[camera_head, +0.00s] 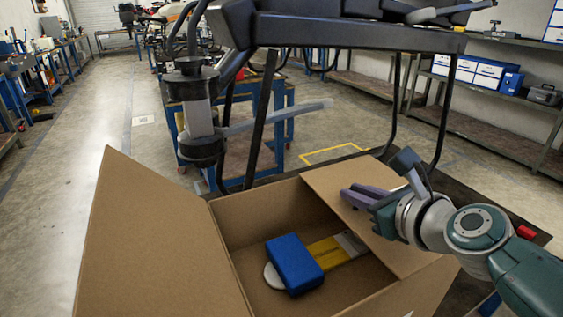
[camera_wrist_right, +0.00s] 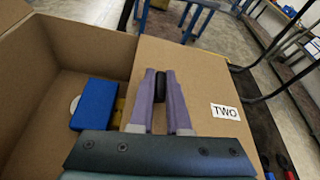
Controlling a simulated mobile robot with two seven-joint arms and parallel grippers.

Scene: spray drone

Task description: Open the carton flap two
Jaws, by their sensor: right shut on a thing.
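The open cardboard carton (camera_head: 222,230) fills the lower middle of the head view. Its flap two (camera_head: 395,258) slopes over the right part of the opening. In the right wrist view, flap two (camera_wrist_right: 210,72) carries a white TWO label (camera_wrist_right: 225,112). My right gripper (camera_head: 347,194) is over this flap, its purple fingers shut on a small black tab (camera_wrist_right: 160,86) at the flap. How the tab joins the flap is hidden by the fingers. Another flap (camera_head: 150,245) stands raised at the left. My left gripper is not in view.
Inside the carton lie a blue box (camera_head: 294,264), a yellow item (camera_head: 328,250) and a white disc (camera_head: 272,278). A dark drone frame (camera_head: 355,35) with thin legs stands just behind the carton. Shelving (camera_head: 490,125) is at the far right; the floor at left is clear.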

